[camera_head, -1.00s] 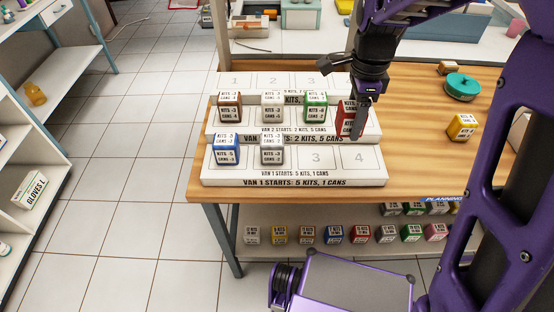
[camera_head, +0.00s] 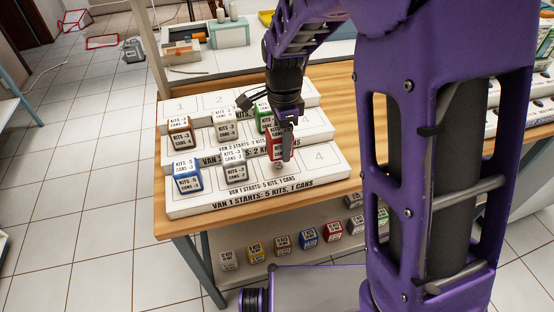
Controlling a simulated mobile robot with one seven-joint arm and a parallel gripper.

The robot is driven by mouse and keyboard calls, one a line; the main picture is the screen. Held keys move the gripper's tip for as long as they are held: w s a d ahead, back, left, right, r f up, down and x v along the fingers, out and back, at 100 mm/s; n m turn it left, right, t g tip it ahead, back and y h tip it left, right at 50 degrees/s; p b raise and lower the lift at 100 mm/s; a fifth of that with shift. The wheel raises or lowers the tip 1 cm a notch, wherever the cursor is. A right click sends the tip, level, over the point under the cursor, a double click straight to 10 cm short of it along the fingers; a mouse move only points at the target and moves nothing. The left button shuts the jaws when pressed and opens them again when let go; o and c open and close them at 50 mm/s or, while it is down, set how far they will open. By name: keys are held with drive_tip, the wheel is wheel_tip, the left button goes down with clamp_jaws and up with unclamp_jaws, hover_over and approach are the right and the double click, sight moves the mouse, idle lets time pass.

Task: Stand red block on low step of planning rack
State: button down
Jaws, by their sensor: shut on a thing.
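My gripper (camera_head: 286,152) points down and is shut on the red block (camera_head: 272,144), which looks upright. The block is over the low step of the planning rack (camera_head: 312,180), near spot 3 and right of the grey block (camera_head: 235,167). Fingers hide part of its face, and I cannot tell whether its base touches the step. Spot 4 of the low step is bare. A blue block (camera_head: 187,176) stands on the low step's left end.
The middle step holds a brown block (camera_head: 180,131), another grey block (camera_head: 224,124) and a green block (camera_head: 264,116), close behind my gripper. My arm covers much of the right side. Several small blocks sit on the shelf below (camera_head: 240,240).

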sight(282, 165)
drive_tip(key=shift+f+b, duration=0.4)
drive_tip(key=shift+f, duration=1.75)
drive_tip(key=shift+f, duration=0.2)
drive_tip(key=shift+c, duration=0.8)
unclamp_jaws()
wheel_tip(282, 165, up, 12)
drive_tip(key=shift+r+p, duration=0.25)
drive_tip(key=shift+p, duration=0.95)
